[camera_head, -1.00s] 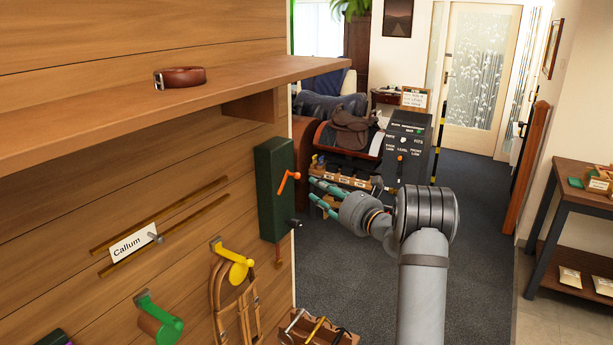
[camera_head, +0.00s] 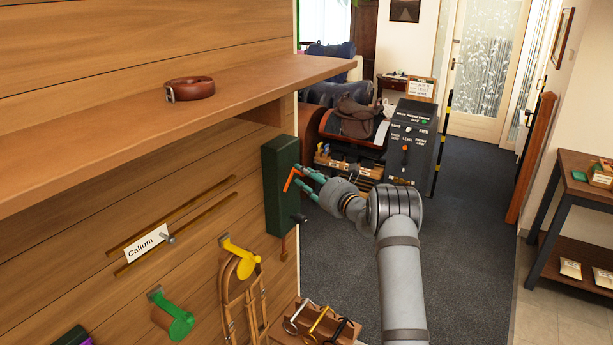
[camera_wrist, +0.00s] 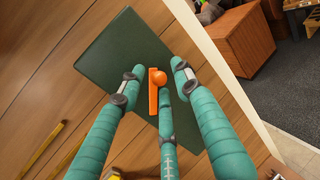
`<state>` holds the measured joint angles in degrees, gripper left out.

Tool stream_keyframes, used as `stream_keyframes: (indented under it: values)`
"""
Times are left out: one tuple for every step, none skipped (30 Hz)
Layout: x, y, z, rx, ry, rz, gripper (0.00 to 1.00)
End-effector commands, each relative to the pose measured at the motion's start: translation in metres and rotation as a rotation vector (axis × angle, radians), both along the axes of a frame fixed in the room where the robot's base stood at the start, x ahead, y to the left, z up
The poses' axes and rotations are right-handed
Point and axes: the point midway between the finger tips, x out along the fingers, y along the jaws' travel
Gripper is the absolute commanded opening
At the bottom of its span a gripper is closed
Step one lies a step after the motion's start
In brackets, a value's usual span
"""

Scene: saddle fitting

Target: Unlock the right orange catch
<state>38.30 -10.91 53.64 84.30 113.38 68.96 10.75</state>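The orange catch (camera_head: 289,181) is a slim lever on the dark green box (camera_head: 277,204), which is fixed to the wooden wall. In the head view the catch slants up to the right. In the wrist view the orange catch (camera_wrist: 154,97) has a round knob near its upper end. My gripper (camera_head: 303,178) has teal fingers and reaches the box front from the right. In the wrist view my gripper (camera_wrist: 156,82) is open, with one finger on each side of the catch and a third below the knob. Contact with the catch cannot be told.
A wooden shelf (camera_head: 180,98) juts out above the box and carries a brown collar (camera_head: 190,89). A dark console (camera_head: 409,148) stands behind.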

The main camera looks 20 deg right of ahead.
Motion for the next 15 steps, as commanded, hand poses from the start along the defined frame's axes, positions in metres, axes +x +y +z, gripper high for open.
stream_keyframes:
  values:
    - [0.0000,0.0001,0.0001,0.000,0.000,0.000,0.30]
    - [0.0000,0.0000,0.0001,0.000,0.000,0.000,0.28]
    - [-0.0001,0.0000,0.0001,0.000,0.000,0.000,0.26]
    - [-0.0001,0.0000,0.0001,0.000,0.000,0.000,0.24]
    - [-0.0001,0.0000,0.0001,0.000,0.000,0.000,0.22]
    - [-0.0001,0.0000,0.0002,0.000,0.000,0.000,0.20]
    - [-0.0001,0.0000,0.0002,0.000,0.000,0.000,0.18]
    - [-0.0001,0.0000,0.0002,0.000,0.000,0.000,0.16]
    - [-0.0002,-0.0001,0.0002,0.000,0.000,0.000,0.14]
    - [-0.0002,0.0000,0.0001,0.000,0.000,0.000,0.12]
    - [-0.0002,-0.0001,0.0001,0.000,0.000,0.000,0.10]
    - [-0.0002,-0.0001,0.0001,-0.001,0.000,0.000,0.08]
    - [-0.0003,-0.0002,0.0000,-0.001,0.000,0.000,0.06]
    - [-0.0003,-0.0002,0.0000,-0.001,0.001,0.000,0.04]
    - [-0.0003,-0.0002,0.0000,-0.001,0.001,0.000,0.02]
